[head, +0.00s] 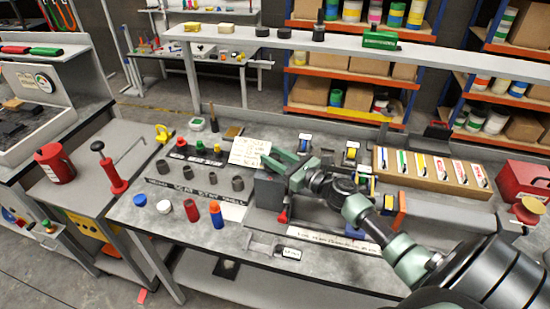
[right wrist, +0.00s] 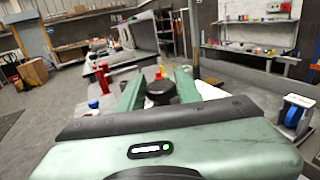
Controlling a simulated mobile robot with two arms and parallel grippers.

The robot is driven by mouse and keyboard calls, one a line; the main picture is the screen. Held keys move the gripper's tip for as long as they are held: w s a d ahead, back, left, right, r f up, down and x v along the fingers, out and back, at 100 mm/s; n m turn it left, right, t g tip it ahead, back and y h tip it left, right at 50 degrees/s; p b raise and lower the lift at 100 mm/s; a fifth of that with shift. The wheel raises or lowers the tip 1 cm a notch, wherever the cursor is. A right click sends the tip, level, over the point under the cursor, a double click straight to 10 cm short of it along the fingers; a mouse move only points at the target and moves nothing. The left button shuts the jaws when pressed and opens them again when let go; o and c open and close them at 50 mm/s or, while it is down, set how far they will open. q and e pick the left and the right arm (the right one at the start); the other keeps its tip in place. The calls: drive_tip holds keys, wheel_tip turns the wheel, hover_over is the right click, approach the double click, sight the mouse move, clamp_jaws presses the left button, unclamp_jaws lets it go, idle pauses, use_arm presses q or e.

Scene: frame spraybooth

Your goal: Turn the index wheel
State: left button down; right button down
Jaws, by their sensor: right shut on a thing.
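My right gripper (head: 281,171) reaches in from the right over the workbench, at the top of a grey block-shaped fixture (head: 268,192). Its two green fingers are closed around a dark round part, which I take to be the index wheel (right wrist: 162,93). In the right wrist view the wheel sits between the fingers (right wrist: 158,86). In the head view the fingers mostly hide it. How far it is turned cannot be told. A red lever (head: 283,216) hangs at the front of the fixture. My left gripper is not in view.
Grey cylinders (head: 212,185), a red cylinder (head: 191,210) and an orange-and-blue one (head: 216,215) stand left of the fixture. A paper sheet (head: 249,152) is close behind the fingers. A wooden card box (head: 432,173) stands right. A shelf (head: 330,42) crosses above the bench.

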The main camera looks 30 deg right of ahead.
sight(278, 159)
drive_tip(key=shift+r+y, duration=0.1)
drive_tip(key=shift+y, duration=0.2)
drive_tip(key=c, duration=1)
unclamp_jaws()
drive_tip(key=shift+w, duration=0.1)
drive_tip(key=shift+c, duration=0.2)
drive_tip(key=shift+w+a+f, duration=0.1)
drive_tip(key=shift+w+f, duration=0.1)
drive_tip(key=b+v, duration=0.2)
drive_tip(key=v, duration=0.5)
drive_tip(key=shift+s+r+b, duration=0.15)
drive_tip(key=shift+s+b, duration=0.15)
drive_tip(key=shift+s, duration=0.05)
